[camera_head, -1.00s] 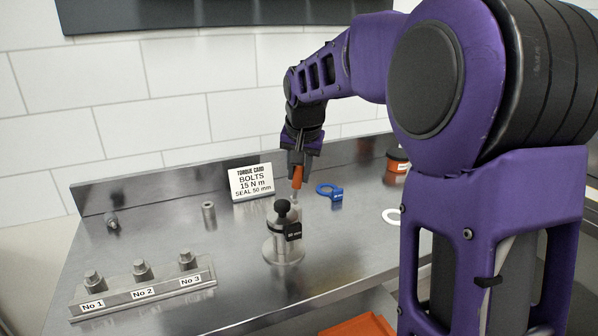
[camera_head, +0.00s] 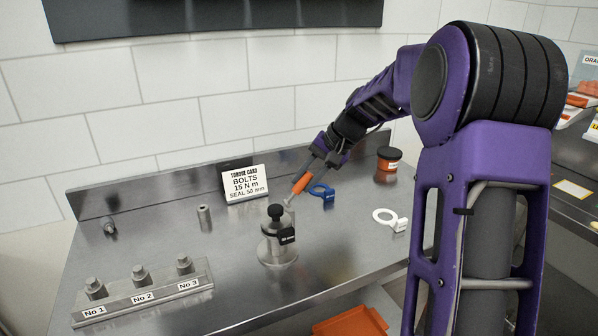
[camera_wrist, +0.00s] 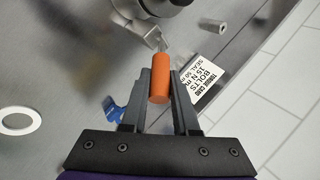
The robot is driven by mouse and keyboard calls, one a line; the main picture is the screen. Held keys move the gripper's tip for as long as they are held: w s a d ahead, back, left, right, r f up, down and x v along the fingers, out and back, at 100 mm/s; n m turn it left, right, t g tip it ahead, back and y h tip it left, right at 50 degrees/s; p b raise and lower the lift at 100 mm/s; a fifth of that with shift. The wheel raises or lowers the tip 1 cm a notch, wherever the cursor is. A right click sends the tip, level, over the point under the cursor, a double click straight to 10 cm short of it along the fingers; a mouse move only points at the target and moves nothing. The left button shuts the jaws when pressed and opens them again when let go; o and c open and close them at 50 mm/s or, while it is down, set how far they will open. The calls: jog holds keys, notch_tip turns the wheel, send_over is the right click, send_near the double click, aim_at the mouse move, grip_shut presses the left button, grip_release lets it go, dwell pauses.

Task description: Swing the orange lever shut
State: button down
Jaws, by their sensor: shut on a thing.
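The orange lever grip (camera_head: 299,186) is a short orange cylinder with a metal end at its lower left, leaning up and to the right. The metal end lies just behind the round steel fixture (camera_head: 277,252) with a black knob; I cannot clearly see how they join. My gripper (camera_head: 304,180) reaches in from the upper right and is shut on the orange grip. In the wrist view the orange lever grip (camera_wrist: 160,78) sits between both fingers of my gripper (camera_wrist: 160,90), its metal end pointing at the steel fixture (camera_wrist: 140,25).
A blue ring tool (camera_head: 328,196) lies close right of the grip; a white ring (camera_head: 384,215) lies farther right. A torque card (camera_head: 246,184) stands behind. A numbered bolt block (camera_head: 145,292), a loose steel cylinder (camera_head: 204,217) and a dark jar (camera_head: 388,160) are farther off.

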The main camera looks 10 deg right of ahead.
notch_tip(320, 180, down, 6)
jog(key=d+m+y, duration=0.2)
jog(key=y, duration=0.7)
jog(key=shift+w+d+r+p, duration=0.2)
jog(key=shift+w+d+p, duration=0.05)
jog(key=shift+d+p, duration=0.15)
jog(key=shift+a+m, duration=0.1)
jog(key=shift+m, duration=0.2)
jog(key=c, duration=0.7)
grip_release()
jog(key=v, duration=1.7)
jog(key=shift+w+d+f, duration=0.2)
jog(key=shift+w+d, duration=0.05)
jog(key=shift+d, duration=0.1)
jog(key=shift+a, duration=0.15)
